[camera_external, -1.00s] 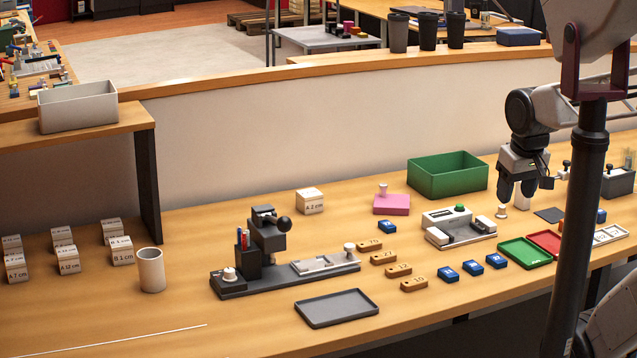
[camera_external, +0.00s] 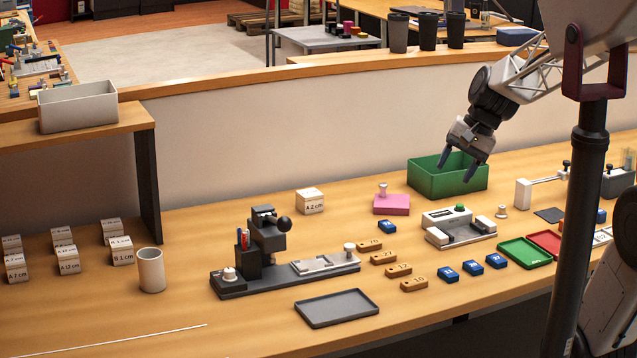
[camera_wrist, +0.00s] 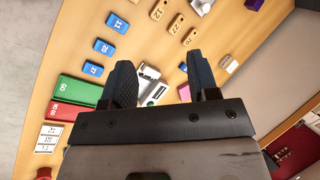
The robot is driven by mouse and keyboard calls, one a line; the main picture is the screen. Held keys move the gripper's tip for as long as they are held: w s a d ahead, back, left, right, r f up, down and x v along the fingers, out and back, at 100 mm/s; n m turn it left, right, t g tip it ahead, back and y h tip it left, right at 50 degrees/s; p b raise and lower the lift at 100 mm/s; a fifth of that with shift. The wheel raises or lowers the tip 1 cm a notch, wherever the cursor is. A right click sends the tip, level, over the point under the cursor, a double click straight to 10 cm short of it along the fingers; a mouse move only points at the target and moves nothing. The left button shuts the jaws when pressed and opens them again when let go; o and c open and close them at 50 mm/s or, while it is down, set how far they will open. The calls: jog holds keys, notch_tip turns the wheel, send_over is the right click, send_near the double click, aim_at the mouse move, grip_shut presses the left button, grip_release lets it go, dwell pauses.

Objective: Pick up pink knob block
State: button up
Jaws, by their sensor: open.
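The pink knob block (camera_external: 391,205), a flat pink block with a pale knob on top, sits upright on the table left of the green bin (camera_external: 450,185). My gripper (camera_external: 457,172) is open and empty, tilted, with its fingers pointing down in front of or above the green bin. It is to the right of the pink block and higher than it. In the wrist view my two dark fingers (camera_wrist: 160,62) are spread apart with nothing held between them.
A white device (camera_external: 460,227) stands in front of the green bin. A blue tag (camera_external: 386,226) lies just in front of the pink block, and a white cube (camera_external: 310,201) stands to its left. Green (camera_external: 524,252) and red trays lie at the right.

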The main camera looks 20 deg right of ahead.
jog(key=w+f+m+t+y, duration=0.1)
jog(key=w+m, duration=0.1)
jog(key=w, duration=0.4)
jog(key=w+f+m+y, duration=0.2)
jog(key=w+m, duration=0.1)
jog(key=w, duration=0.3)
jog(key=m+t+y, duration=0.1)
jog(key=m+t, duration=0.6)
jog(key=m, duration=0.8)
send_near(386, 185)
jog(key=x, duration=0.3)
jog(key=shift+w+d, duration=0.2)
jog(key=shift+w, duration=0.2)
jog(key=shift+y, duration=0.3)
jog(key=shift+x, duration=1.3)
jog(key=shift+a, duration=0.1)
jog(key=shift+x, duration=2.55)
jog(key=shift+s+f, duration=0.15)
jog(key=shift+f, duration=0.05)
